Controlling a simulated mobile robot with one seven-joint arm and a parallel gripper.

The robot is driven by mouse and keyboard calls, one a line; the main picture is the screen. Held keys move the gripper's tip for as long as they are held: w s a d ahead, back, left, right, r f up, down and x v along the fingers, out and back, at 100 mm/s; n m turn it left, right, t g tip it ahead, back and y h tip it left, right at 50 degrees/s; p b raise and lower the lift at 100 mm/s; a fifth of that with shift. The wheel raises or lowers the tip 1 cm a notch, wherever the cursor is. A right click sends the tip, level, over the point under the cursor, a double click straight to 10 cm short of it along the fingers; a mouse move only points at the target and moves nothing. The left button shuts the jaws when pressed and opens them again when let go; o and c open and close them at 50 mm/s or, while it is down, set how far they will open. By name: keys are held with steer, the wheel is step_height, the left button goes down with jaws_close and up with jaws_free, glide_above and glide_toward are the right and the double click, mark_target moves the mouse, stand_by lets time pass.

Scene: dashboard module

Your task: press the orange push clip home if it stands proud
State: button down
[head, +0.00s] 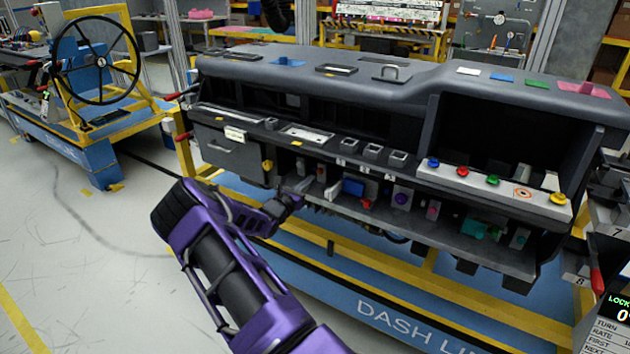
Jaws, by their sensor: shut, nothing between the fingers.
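The dashboard module (300,66) stands on a blue and yellow cart. On its light strip (461,180) at the right are blue, red and green knobs, a flat orange-ringed spot (523,193) and a yellow cap (558,199). A small yellow-orange piece (267,166) sits on the lower left face, beside the drawer. I cannot tell which of these is the orange push clip, or whether it stands proud. My gripper (303,186) is shut and empty at the left end of the lower shelf, to the right of and a little below that piece. Its fingertips are small and partly hard to see.
The lower shelf (465,245) holds several small parts, including a blue block (353,187) and a teal block (474,229). The shelf above overhangs them. A cart with a steering wheel (97,60) stands at the left. The floor at the lower left is clear.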

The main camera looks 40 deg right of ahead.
steer(key=v, duration=1)
steer(key=shift+a+f, duration=0.2)
